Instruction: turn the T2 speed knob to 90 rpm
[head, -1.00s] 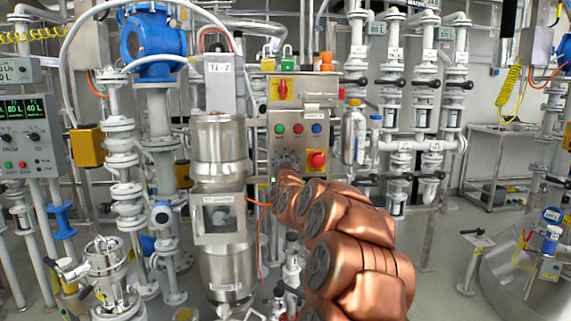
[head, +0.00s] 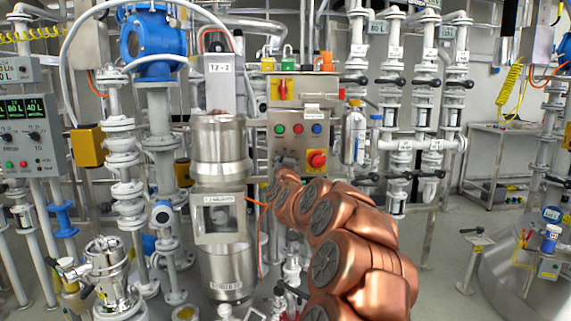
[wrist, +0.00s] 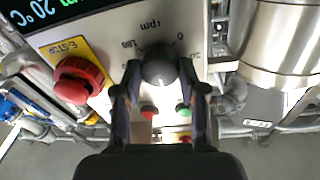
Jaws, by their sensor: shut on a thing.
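The dark round speed knob (wrist: 158,66) sits on a pale panel in the wrist view, with "rpm", "180" and "0" printed around it. My gripper (wrist: 160,80) is shut on the knob, with one dark finger at each side. The knob's pointer cannot be made out, so its setting is unclear. In the head view, my copper-coloured arm reaches to the lower front of the grey control box (head: 297,112) and hides most of the knob area.
A red emergency-stop button (wrist: 75,84) on a yellow plate stands close to the left finger; it also shows in the head view (head: 316,159). Red and green buttons show between the fingers. A steel cylinder (wrist: 285,45) stands at the right in the wrist view.

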